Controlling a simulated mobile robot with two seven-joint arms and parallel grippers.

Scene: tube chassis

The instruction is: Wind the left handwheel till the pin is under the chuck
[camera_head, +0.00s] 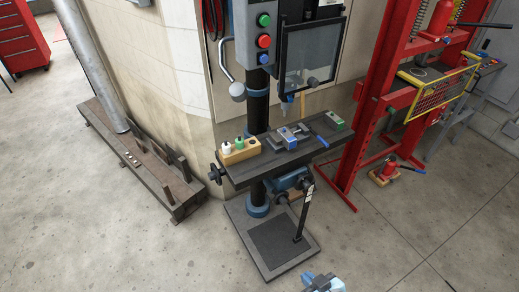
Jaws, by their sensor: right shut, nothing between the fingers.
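The drill press table (250,172) stands in the middle of the view. The left handwheel (214,174), dark and small, sits at the table's left end. The chuck (284,101) hangs above the table, behind a clear guard. A grey and blue vise (290,136) is on the table below it. The pin is too small to make out. My right gripper (309,279) is at the bottom edge, shut and empty, well in front of the press base and away from the handwheel. My left gripper is not in view.
A wooden block with small bottles (240,152) and a green-topped box (335,120) are on the table. The press base (272,241) stands on the floor. A red press frame (367,120) is at the right, a steel rack (150,168) at the left. The front floor is clear.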

